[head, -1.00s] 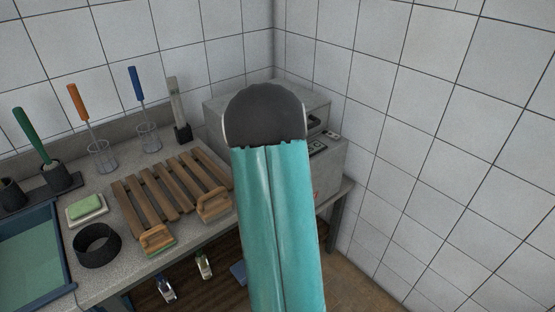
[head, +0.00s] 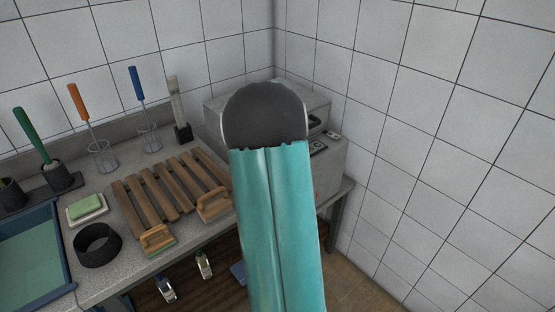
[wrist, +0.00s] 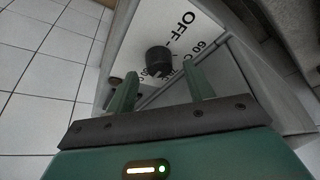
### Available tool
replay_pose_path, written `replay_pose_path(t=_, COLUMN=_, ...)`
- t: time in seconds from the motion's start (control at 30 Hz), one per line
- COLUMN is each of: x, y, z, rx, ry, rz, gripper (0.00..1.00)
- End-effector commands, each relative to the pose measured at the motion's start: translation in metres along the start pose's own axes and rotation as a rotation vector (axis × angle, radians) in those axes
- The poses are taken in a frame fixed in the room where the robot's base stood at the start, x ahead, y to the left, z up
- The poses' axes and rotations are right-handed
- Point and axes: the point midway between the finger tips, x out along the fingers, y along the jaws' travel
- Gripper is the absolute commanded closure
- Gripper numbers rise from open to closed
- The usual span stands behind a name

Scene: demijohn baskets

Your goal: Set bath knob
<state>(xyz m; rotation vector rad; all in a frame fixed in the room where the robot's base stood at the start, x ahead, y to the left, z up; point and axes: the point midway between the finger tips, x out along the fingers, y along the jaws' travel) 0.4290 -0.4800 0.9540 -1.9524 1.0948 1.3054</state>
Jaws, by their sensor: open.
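The bath knob (wrist: 158,61) is a short black round knob on a pale panel (wrist: 190,22) marked "OFF" and "60 C" in the wrist view. My gripper (wrist: 160,69) is open, with one green finger on each side of the knob in the picture. I cannot tell whether the fingers touch it or how deep they reach. The knob's pointer setting is not clear. In the head view the bath is a grey box (head: 334,172) in the corner. My own arm covers its front, and the knob and gripper are hidden there.
On the grey counter left of the bath lie a wooden slatted rack (head: 150,205), two wooden brushes, a green soap (head: 86,205) and a black ring (head: 97,246). Brushes in holders stand along the back. A blue-edged basin (head: 35,265) is at left. A tiled wall (head: 440,150) rises at right.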

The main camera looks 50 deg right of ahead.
Motion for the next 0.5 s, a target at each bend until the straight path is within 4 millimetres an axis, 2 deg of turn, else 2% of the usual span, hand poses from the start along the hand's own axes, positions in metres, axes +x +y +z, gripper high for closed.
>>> replay_pose_path(t=0.3, x=-0.069, y=-0.001, z=0.0, rx=0.0, ry=0.003, rz=-0.002, gripper=0.48)
replay_pose_path(t=0.5, x=-0.107, y=-0.001, z=0.0, rx=0.0, ry=0.002, rz=-0.002, gripper=0.48)
